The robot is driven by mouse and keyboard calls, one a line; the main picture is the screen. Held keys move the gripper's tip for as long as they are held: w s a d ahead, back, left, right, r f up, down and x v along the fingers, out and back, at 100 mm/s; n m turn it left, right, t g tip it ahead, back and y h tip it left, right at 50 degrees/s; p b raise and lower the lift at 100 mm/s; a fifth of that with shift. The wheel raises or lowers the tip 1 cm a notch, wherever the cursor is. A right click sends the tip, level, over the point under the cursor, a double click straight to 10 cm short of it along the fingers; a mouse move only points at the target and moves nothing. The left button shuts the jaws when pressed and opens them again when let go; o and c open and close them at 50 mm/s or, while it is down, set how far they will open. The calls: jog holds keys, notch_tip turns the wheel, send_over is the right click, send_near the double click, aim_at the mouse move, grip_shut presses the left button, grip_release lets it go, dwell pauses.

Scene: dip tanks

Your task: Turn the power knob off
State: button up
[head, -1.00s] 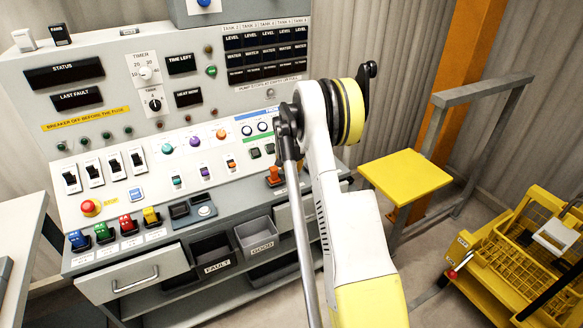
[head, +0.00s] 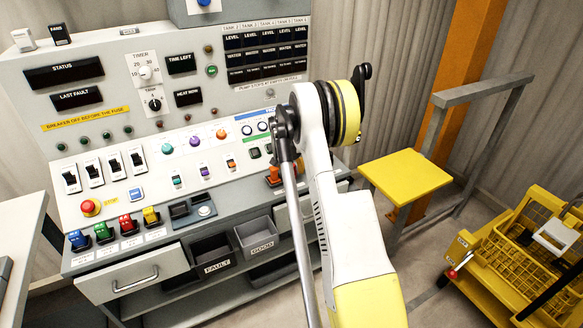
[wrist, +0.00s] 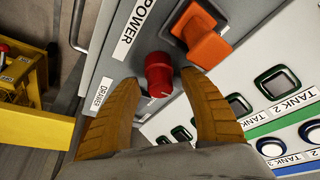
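The power knob is an orange lever-shaped handle (wrist: 207,48) on a grey base, with a POWER label (wrist: 133,28) beside it in the wrist view. In the head view the orange knob (head: 272,173) is partly hidden behind my arm's end. A red round knob (wrist: 158,75) sits close to it, with a DRAWER label (wrist: 103,95) beside it. My gripper (wrist: 161,82) is open, its two orange fingers apart. In the wrist view the fingers flank the red knob, and the right fingertip lies just below the orange handle. I see no clear contact.
The control console (head: 180,140) carries several switches, buttons and coloured plugs. Bins marked FAULT (head: 212,250) and GOOD (head: 257,236) are set below. A yellow platform (head: 405,176) and a yellow cart (head: 520,255) stand to the right, with open floor between.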

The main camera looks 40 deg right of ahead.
jog(key=shift+r, duration=0.15)
jog(key=v, duration=1.1)
jog(key=shift+a+r, duration=0.2)
jog(key=shift+r, duration=0.15)
jog(key=shift+s, duration=0.1)
